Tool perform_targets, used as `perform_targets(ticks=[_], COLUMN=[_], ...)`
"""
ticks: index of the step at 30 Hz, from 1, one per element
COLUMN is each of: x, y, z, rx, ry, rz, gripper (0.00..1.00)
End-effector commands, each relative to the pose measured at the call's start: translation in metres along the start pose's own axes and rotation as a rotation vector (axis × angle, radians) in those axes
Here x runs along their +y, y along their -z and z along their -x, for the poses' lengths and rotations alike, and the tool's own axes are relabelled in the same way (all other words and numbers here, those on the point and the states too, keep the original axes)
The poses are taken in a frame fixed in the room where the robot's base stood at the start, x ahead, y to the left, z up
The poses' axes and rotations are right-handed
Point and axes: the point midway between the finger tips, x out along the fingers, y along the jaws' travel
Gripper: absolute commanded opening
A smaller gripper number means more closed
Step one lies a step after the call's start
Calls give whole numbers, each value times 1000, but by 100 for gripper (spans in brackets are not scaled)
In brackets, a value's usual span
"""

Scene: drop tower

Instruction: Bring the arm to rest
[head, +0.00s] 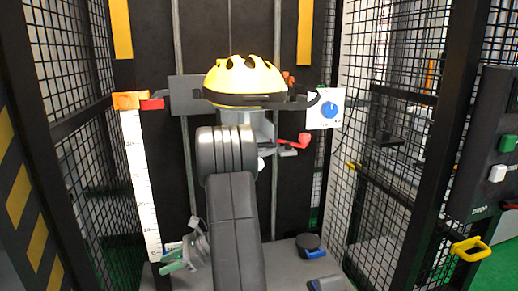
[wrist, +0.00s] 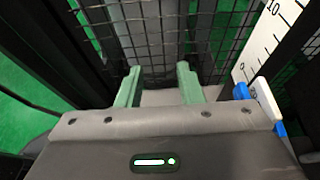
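My gripper (wrist: 159,85) shows in the wrist view with its two green fingers apart and nothing between them. Black mesh and pale floor lie beyond the fingertips. In the head view, green finger-like parts show low at the left, near the foot of the white scale (head: 141,190); the rest there is small and unclear. My dark arm rises through the middle of the head view, bent, and hides part of the tower behind it. The scale also shows at the right of the wrist view (wrist: 268,42), with a blue-and-white part (wrist: 264,98) near its foot.
A yellow helmet (head: 243,80) sits on the tower's carriage. A white panel with a blue knob (head: 328,109) and a red handle (head: 297,140) are to its right. Mesh walls (head: 385,130) flank the tower. A dark-and-blue round part (head: 308,245) stands on the grey base.

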Motion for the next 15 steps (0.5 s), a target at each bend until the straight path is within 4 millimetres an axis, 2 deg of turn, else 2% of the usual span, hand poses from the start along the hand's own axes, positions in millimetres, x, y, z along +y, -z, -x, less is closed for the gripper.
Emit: perform_targets(ticks=[6, 15], x=[23, 28], y=[-2, -1], z=[1, 1], rx=[0, 0], ry=[0, 0], rz=[0, 0], gripper=[34, 34])
